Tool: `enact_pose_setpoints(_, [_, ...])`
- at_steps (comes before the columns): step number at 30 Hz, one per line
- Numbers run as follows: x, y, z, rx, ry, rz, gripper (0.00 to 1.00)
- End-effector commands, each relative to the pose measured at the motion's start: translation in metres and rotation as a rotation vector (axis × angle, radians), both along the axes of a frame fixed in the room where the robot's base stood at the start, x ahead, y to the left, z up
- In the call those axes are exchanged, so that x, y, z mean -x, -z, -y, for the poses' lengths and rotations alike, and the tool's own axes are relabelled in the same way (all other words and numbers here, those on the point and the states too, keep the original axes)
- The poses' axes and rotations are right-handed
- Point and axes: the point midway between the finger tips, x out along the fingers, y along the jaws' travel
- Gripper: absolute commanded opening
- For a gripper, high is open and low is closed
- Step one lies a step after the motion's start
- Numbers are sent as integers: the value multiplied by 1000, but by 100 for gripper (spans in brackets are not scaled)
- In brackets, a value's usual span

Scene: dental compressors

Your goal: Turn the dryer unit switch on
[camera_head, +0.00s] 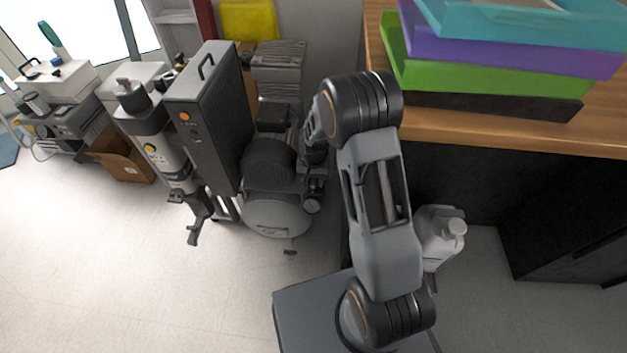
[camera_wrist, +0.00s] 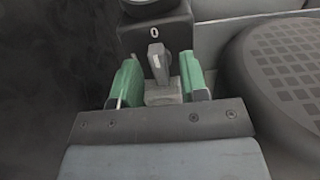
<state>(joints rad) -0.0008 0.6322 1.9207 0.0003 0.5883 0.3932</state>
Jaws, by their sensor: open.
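In the wrist view, a grey rotary switch (camera_wrist: 158,65) with a white mark sits below a black plate (camera_wrist: 158,22) marked "0". Its handle points up toward the 0. My gripper (camera_wrist: 160,80) is open, with one green finger on each side of the switch. Gaps show between the fingers and the handle, so I see no clear contact. In the head view, a tall dark unit (camera_head: 205,115) with an orange light and a top handle stands left of my arm. The switch cannot be made out there, and my fingers are hidden.
In the head view, a compressor tank (camera_head: 278,218) stands beside the tall unit. A wooden desk with stacked trays (camera_head: 480,75) is right of my arm. The floor at front left is clear.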

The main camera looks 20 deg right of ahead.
Motion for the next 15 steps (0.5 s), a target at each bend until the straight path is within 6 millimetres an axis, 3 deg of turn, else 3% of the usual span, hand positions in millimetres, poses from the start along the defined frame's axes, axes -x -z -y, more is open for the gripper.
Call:
enact_pose_setpoints(8, [0, 1, 0, 0, -1, 0, 40])
enact_pose_setpoints(15, [0, 0, 0, 0, 0, 0, 18])
